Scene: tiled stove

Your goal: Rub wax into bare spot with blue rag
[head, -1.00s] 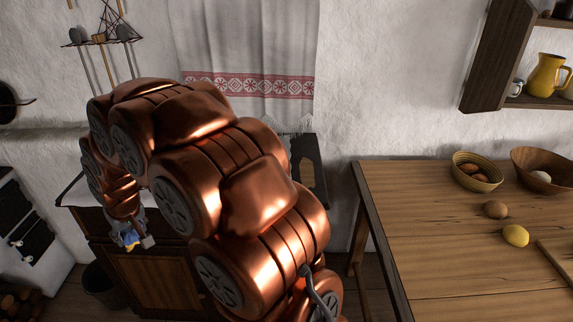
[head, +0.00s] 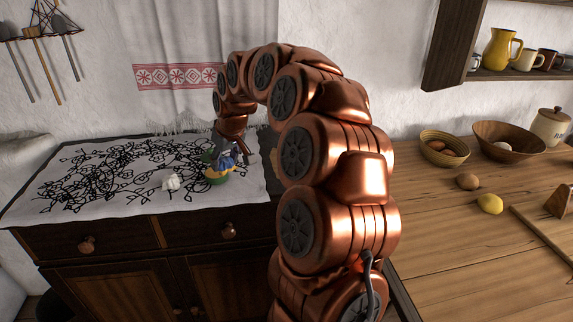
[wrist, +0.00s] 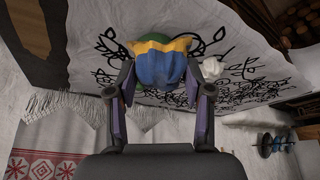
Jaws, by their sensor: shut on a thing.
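My gripper (head: 226,150) is shut on a blue rag with a yellow edge (wrist: 158,64). In the head view the blue rag (head: 225,160) is small and partly covered by the fingers. It is at a round green thing with some yellow (head: 217,178) on the patterned white cloth. In the wrist view the green thing (wrist: 167,40) shows behind the rag, mostly hidden; I cannot tell whether they touch. Dark wood of the cabinet top (wrist: 90,22) shows beside the cloth in the wrist view. I cannot make out the bare spot for certain.
The white cloth with black scrollwork (head: 60,208) covers most of the cabinet top. A crumpled white lump (head: 171,182) lies left of my gripper. An embroidered curtain (head: 180,76) hangs behind. The wooden table (head: 440,240) at right holds bowls, an egg-like thing and a lemon.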

